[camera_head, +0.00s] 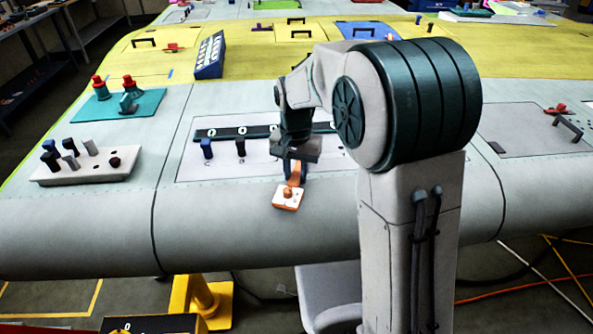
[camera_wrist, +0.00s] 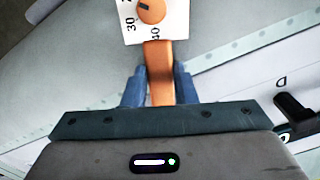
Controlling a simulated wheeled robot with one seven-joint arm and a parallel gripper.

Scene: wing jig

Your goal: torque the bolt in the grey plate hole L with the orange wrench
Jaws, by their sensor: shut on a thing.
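My gripper (camera_head: 292,165) is shut on the orange wrench (camera_head: 288,197), over the front part of the pale grey plate (camera_head: 225,168). In the wrist view its blue fingers (camera_wrist: 160,88) stand on either side of the wrench's orange shaft (camera_wrist: 160,65). The wrench's white dial plate, with an orange knob and the marks 30 and 40, points away from the gripper. On the plate, a blue bolt (camera_head: 207,148) and a black bolt (camera_head: 240,147) stand upright left of my gripper. I cannot read which hole is L; my arm hides the plate's right part.
A white block with several bolts (camera_head: 85,170) lies at the left. Behind it is a teal tray (camera_head: 118,105) with red-topped items. A blue rack (camera_head: 209,57) stands on the yellow panel. A darker grey panel (camera_head: 520,132) with a handle lies at the right.

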